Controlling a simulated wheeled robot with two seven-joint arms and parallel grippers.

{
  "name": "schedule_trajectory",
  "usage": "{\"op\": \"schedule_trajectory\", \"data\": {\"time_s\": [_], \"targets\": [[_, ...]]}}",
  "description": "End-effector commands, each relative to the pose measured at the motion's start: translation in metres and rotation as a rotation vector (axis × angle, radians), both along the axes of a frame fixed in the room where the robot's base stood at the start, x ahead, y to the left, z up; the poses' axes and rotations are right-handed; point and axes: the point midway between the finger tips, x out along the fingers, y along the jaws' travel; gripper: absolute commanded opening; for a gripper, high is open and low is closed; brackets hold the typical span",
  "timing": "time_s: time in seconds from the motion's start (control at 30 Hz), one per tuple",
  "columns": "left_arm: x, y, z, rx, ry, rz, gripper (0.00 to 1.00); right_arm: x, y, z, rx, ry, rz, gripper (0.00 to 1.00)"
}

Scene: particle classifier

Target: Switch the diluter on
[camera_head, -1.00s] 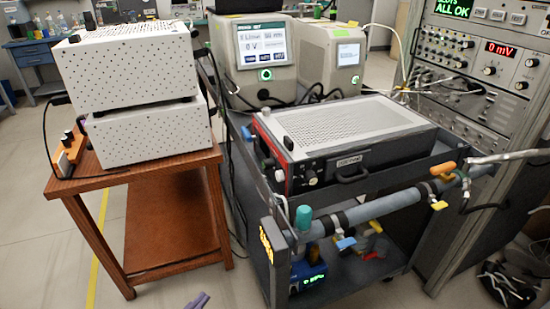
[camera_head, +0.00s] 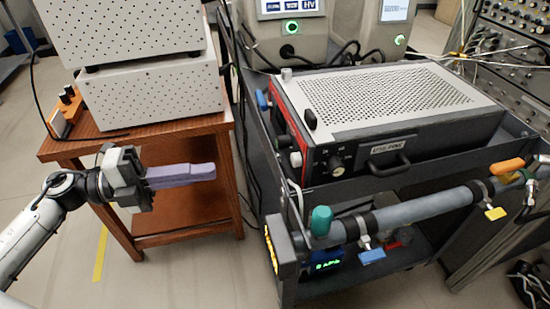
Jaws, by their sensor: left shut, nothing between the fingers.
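My left gripper (camera_head: 208,172) reaches in from the left with its purple fingers together and empty. It points right, in front of the wooden table and left of the dark cart. No readable label names the diluter, so I cannot tell which device it is. A dark box with a perforated light top (camera_head: 385,97) sits on the cart, with knobs, a black handle and a red edge on its front. No switch state is readable. My right gripper is out of view.
The wooden table (camera_head: 180,124) stands left of the dark cart (camera_head: 262,170). A grey pipe (camera_head: 425,207) with a teal cap (camera_head: 321,220) and coloured valve handles runs along the cart's front. Two instruments with green-lit buttons stand behind. Floor is clear at lower left.

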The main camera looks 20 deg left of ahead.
Motion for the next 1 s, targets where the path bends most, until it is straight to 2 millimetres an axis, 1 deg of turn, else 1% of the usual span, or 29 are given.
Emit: {"op": "schedule_trajectory", "data": {"time_s": [0.17,0.27,0.37,0.6,0.8,0.9,1.0], "targets": [[0.001,-0.002,0.0,-0.003,0.001,0.001,0.0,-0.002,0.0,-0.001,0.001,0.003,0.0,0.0],[0.006,-0.009,0.0,-0.003,-0.002,0.001,0.0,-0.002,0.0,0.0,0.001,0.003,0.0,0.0],[0.014,-0.023,0.001,-0.004,-0.003,0.0,0.0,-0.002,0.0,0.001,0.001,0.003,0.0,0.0],[0.04,-0.068,0.002,-0.007,-0.004,0.0,0.0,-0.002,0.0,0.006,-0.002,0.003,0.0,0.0],[0.059,-0.1,0.001,-0.006,-0.002,0.001,0.0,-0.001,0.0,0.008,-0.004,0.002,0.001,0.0],[0.065,-0.111,0.0,-0.006,0.0,0.002,0.0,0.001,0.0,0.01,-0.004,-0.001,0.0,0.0],[0.07,-0.117,-0.001,-0.004,0.0,0.003,0.0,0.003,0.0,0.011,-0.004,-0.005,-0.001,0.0]]}}
